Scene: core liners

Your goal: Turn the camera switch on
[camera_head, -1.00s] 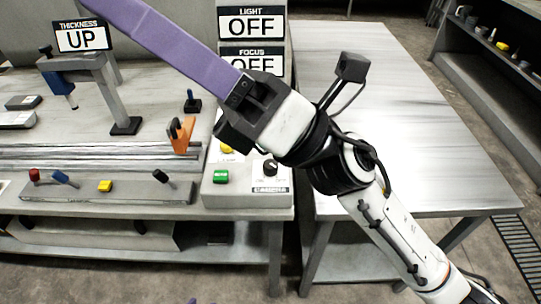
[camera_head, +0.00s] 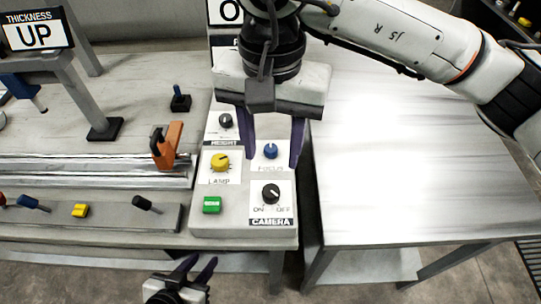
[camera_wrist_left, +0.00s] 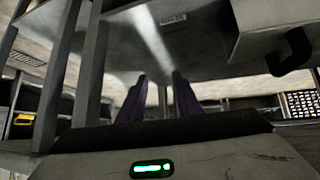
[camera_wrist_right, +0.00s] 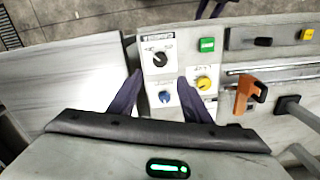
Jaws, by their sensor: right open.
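The camera switch (camera_head: 271,193) is a black round knob on a white plate marked ON, OFF and CAMERA, at the front right of the control panel (camera_head: 230,233). It also shows in the right wrist view (camera_wrist_right: 160,59). I cannot tell its exact setting. My right gripper (camera_head: 272,155) is open and empty above the panel, pointing down. Its fingers appear on either side of the blue focus knob (camera_head: 270,151), just behind the camera switch, touching nothing that I can make out. My left gripper (camera_head: 200,264) is open and empty, low in front of the bench.
A yellow lamp knob (camera_head: 220,162), a black height knob (camera_head: 225,120) and a green button (camera_head: 212,205) share the panel. An orange lever (camera_head: 168,146) stands to its left. A bare metal table (camera_head: 400,180) lies to the right, across a narrow gap.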

